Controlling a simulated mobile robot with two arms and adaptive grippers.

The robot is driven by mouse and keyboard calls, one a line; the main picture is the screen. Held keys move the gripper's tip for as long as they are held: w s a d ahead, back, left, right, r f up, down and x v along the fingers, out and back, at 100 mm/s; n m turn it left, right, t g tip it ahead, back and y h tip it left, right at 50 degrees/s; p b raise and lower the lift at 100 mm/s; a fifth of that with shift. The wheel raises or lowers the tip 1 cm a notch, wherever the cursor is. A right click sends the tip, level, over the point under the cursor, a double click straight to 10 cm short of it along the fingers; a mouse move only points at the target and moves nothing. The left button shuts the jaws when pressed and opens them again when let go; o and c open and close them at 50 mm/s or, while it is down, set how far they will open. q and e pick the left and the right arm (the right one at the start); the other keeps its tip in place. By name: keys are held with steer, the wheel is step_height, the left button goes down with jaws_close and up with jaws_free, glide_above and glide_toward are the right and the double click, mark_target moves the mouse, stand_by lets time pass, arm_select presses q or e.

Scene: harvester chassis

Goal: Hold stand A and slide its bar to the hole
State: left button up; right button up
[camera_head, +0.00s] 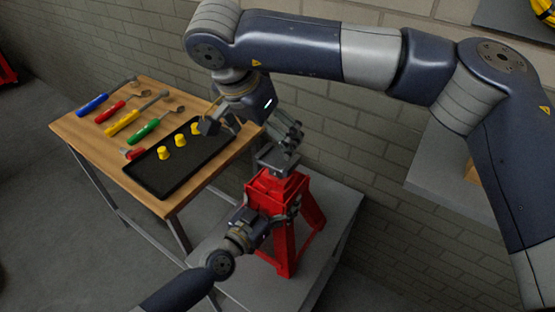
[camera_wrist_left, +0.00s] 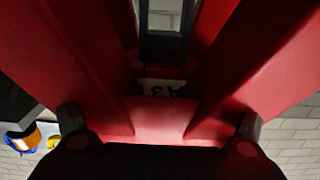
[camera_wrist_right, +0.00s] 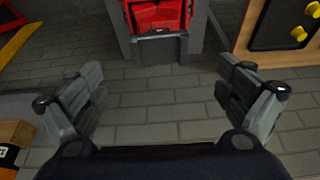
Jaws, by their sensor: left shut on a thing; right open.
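Stand A is the red jack stand (camera_head: 290,238) on a low grey platform. Its grey bar (camera_head: 279,162) sticks out of the top. My left gripper (camera_head: 272,208) is shut on the stand's upper red body; in the left wrist view red legs and an upside-down label (camera_wrist_left: 163,90) fill the picture. My right gripper (camera_head: 287,136) is open just above the bar's top in the head view. In the right wrist view nothing is between its fingers (camera_wrist_right: 165,92), and the stand (camera_wrist_right: 160,16) lies beyond them at the top. The hole cannot be made out.
A wooden table (camera_head: 190,192) stands at the left with several colored-handled tools and a black tray (camera_head: 160,184) holding yellow pieces. The grey platform (camera_head: 318,275) carries the stand close to a brick wall. A grey shelf (camera_head: 440,180) is at the right under my right arm.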

mark_target(277, 159)
steer(key=x, duration=1.2)
steer(key=shift+r, duration=0.1)
steer(key=shift+c, duration=0.2)
steer(key=c, duration=1.5)
arm_select(q)
steer(key=shift+a+f, duration=0.1)
arm_select(e)
step_height(277, 159, up, 5)
steer(key=shift+w+f, duration=0.1)
steer(key=shift+f, duration=0.05)
steer(key=o, duration=1.5)
steer(key=shift+o, duration=0.2)
steer(key=v, duration=1.1)
steer(key=shift+s+r, duration=0.3)
